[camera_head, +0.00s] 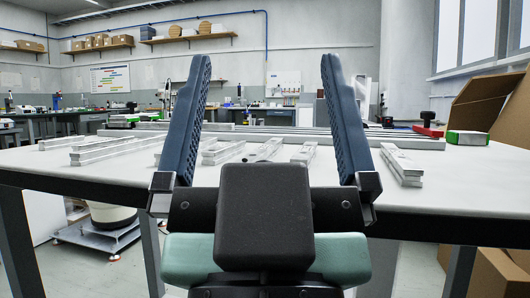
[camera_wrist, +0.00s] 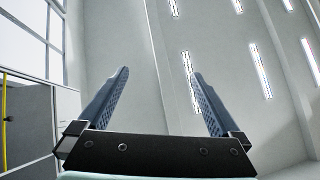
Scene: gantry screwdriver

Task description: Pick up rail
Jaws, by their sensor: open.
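Several silver metal rails lie on the white table (camera_head: 90,168). One rail (camera_head: 401,165) lies at the right, another (camera_head: 118,150) at the left, and shorter ones (camera_head: 222,154) lie in the middle between my fingers in the picture. Long rails (camera_head: 290,133) run across the back of the table. My gripper (camera_head: 262,72) is in front of the table with its two blue fingers spread wide and pointing up. It is empty and apart from the rails. In the wrist view my gripper (camera_wrist: 158,75) faces the wall and ceiling lights, with no rail in sight.
A large cardboard box (camera_head: 500,110) stands at the right. Workbenches and shelves (camera_head: 190,37) line the far wall. The table's front right is clear.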

